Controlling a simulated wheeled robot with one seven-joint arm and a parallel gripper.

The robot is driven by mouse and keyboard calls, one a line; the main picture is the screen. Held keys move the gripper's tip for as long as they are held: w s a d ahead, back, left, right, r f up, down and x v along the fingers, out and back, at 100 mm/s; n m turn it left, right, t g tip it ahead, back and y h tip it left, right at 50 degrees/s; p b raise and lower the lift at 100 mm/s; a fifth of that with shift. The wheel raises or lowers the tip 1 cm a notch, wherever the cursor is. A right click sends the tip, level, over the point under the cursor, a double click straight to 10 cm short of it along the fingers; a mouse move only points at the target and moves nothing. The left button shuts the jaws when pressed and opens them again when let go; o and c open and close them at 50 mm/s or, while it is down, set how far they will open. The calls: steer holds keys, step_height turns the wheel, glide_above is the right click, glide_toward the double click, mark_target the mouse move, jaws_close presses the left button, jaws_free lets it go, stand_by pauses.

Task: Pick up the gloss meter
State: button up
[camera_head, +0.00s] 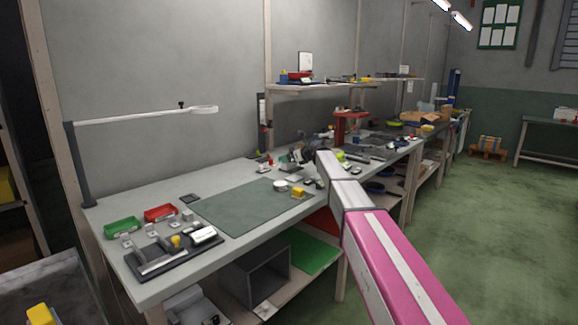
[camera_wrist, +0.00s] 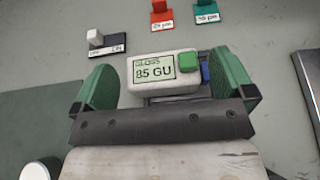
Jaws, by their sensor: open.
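The gloss meter (camera_wrist: 160,75) is a pale rounded box with a green button and a display reading "GLOSS 85 GU". In the wrist view it lies on the grey bench top, between and just beyond the two green fingers of my gripper (camera_wrist: 162,64). The fingers are spread apart, one to each side of the meter. I cannot tell whether either touches it. In the head view I cannot make out the meter clearly among the small items by the end of my arm.
A black and white piece (camera_wrist: 107,47), a red block (camera_wrist: 161,15) and a teal block (camera_wrist: 206,14) lie beyond the meter. A dark green mat (camera_head: 240,206) covers the middle of the bench. Red (camera_head: 160,214) and green (camera_head: 123,228) trays stand at the left.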

steer(key=x, duration=0.3)
steer(key=shift+f, duration=0.1)
steer(key=c, duration=1)
